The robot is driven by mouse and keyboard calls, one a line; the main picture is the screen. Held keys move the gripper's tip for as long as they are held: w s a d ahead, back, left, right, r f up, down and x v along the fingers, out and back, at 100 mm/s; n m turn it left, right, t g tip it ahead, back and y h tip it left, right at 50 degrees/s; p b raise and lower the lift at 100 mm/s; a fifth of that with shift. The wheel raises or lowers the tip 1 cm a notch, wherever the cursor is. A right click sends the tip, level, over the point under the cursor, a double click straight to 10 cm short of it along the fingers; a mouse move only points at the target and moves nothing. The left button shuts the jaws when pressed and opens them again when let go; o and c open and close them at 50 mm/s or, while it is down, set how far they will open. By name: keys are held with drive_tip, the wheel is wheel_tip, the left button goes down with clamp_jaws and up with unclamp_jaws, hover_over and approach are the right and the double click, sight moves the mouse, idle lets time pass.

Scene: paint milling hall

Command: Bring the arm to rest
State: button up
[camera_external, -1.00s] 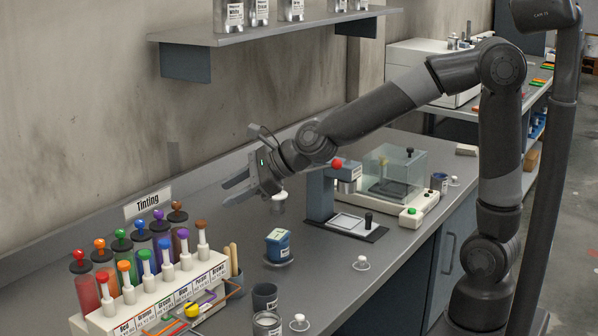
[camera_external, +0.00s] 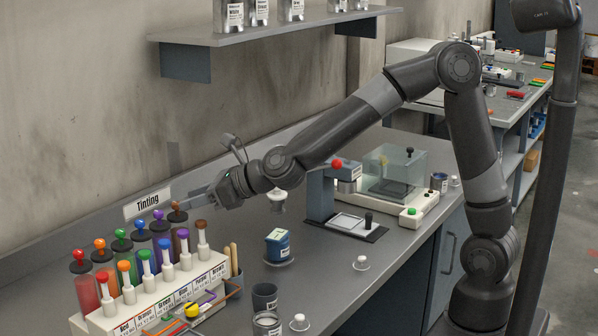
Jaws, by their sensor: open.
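My gripper (camera_external: 199,198) is open and appears empty. It is above the bench, just right of the Tinting sign and close to the brown-topped tube in the picture. I cannot tell whether it touches anything. My arm reaches out from the right side of the picture across the bench, with its elbow raised high.
A tinting rack (camera_external: 160,296) with several coloured tubes stands at the lower left. A press (camera_external: 320,200) and a clear-covered balance (camera_external: 395,175) stand behind. A wall shelf (camera_external: 270,31) hangs above.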

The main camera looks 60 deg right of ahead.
sight(177, 203)
drive_tip(key=x, duration=0.4)
drive_tip(key=shift+w+a+f, duration=0.15)
drive_tip(key=shift+w+f, duration=0.05)
drive_tip(key=shift+w, duration=0.1)
drive_tip(key=shift+w+f, duration=0.1)
drive_tip(key=shift+w, duration=0.15)
drive_tip(key=shift+n+g+y, duration=0.4)
drive_tip(key=shift+n, duration=0.1)
drive_tip(key=shift+s, duration=0.1)
